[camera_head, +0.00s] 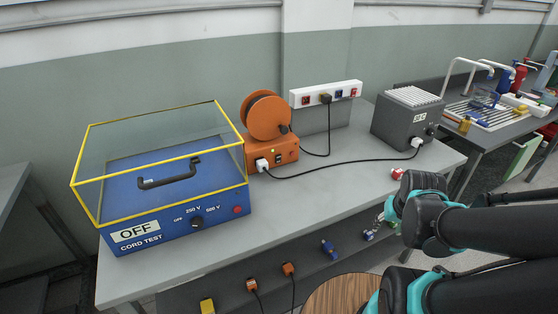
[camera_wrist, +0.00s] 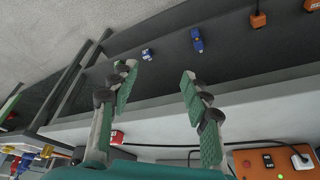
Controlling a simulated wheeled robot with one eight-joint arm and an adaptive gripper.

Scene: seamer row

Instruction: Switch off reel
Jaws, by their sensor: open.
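The orange cord reel (camera_head: 268,117) stands upright on its orange base box (camera_head: 284,157) at the back of the grey bench. Small switches show on the box's front, and a white plug sits at its left.
A blue cord tester (camera_head: 180,220) with a clear yellow-edged cover and an "OFF" sign stands left. A grey box (camera_head: 408,118) stands right, its black cord running to the reel box. A red object (camera_head: 397,174) lies near my gripper.

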